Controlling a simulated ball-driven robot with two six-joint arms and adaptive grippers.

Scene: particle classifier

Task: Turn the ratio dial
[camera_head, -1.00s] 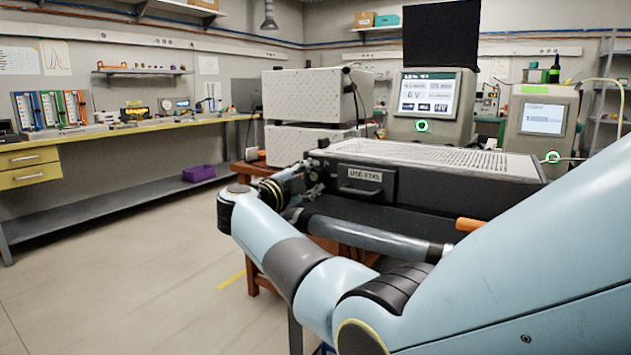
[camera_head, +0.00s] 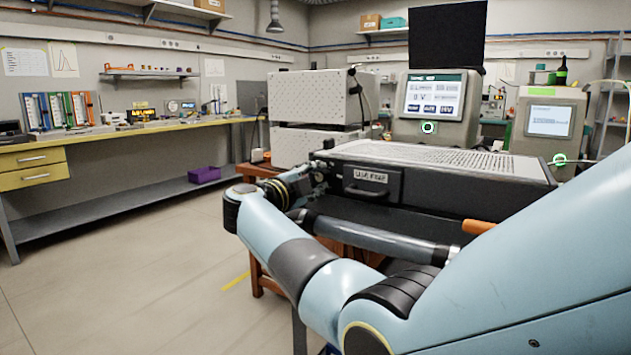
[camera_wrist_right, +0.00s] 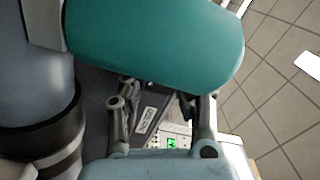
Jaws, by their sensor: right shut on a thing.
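My right gripper (camera_head: 318,182) is at the front left corner of a black instrument box (camera_head: 425,190). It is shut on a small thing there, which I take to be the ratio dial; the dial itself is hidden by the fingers. In the right wrist view the two fingers (camera_wrist_right: 165,112) stand in front of a dark panel with a pale label (camera_wrist_right: 147,120) and a small green-lit display (camera_wrist_right: 172,143). My left gripper is in neither view.
The box has a perforated top and a front handle (camera_head: 367,188). White cases (camera_head: 318,105) and a lit screen unit (camera_head: 436,103) stand behind it. A large teal shape (camera_wrist_right: 155,40) fills the top of the wrist view. Floor at left is clear.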

